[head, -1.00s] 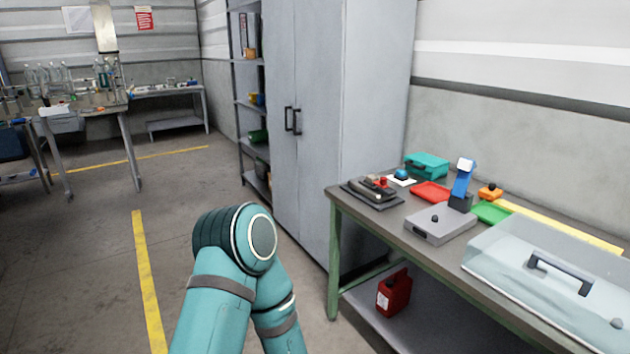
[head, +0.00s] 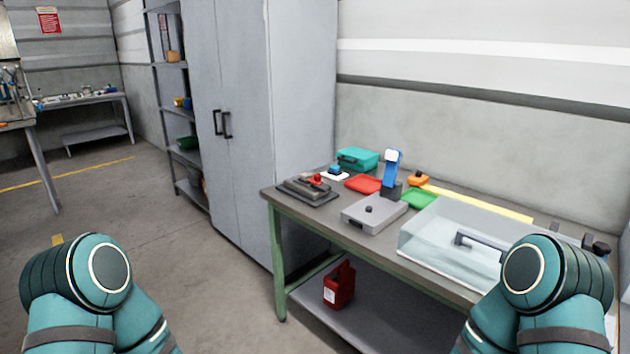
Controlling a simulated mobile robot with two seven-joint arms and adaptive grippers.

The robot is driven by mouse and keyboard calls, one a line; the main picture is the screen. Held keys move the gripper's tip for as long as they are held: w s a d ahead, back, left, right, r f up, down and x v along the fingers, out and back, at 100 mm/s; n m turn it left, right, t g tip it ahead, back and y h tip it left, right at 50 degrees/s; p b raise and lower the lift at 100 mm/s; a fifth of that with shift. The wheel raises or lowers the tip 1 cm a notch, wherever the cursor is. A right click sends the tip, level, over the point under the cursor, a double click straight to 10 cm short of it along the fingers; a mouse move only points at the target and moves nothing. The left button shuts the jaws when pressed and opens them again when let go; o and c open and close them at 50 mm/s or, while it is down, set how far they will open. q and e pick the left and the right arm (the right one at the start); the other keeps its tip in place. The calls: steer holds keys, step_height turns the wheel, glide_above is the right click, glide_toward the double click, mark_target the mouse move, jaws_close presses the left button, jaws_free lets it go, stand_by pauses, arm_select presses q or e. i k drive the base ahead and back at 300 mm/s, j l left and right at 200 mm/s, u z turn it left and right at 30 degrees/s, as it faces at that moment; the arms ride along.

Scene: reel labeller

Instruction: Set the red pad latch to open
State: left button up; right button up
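A dark device (head: 306,192) with a small red part (head: 317,178) on top sits at the left end of the workbench. A flat red tray or pad (head: 363,184) lies to its right. Which of these bears the red pad latch, and how it is set, is too small to tell. Only bent teal links of my two arms show, at the lower left and lower right. Both grippers are out of view, and no arm is seen touching anything on the bench.
The green-legged workbench (head: 348,242) also holds a grey box with a black knob (head: 374,214), a blue upright device (head: 392,170), a green tray (head: 419,199), a teal case (head: 357,158) and a clear cover (head: 440,235). A grey cabinet (head: 250,120) stands left. Floor before the bench is clear.

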mark_target(316, 180)
steer(key=i+j, duration=0.2)
steer(key=i, duration=0.3)
steer(key=i+j, duration=0.2)
steer(key=i, duration=0.3)
steer(key=u, duration=0.05)
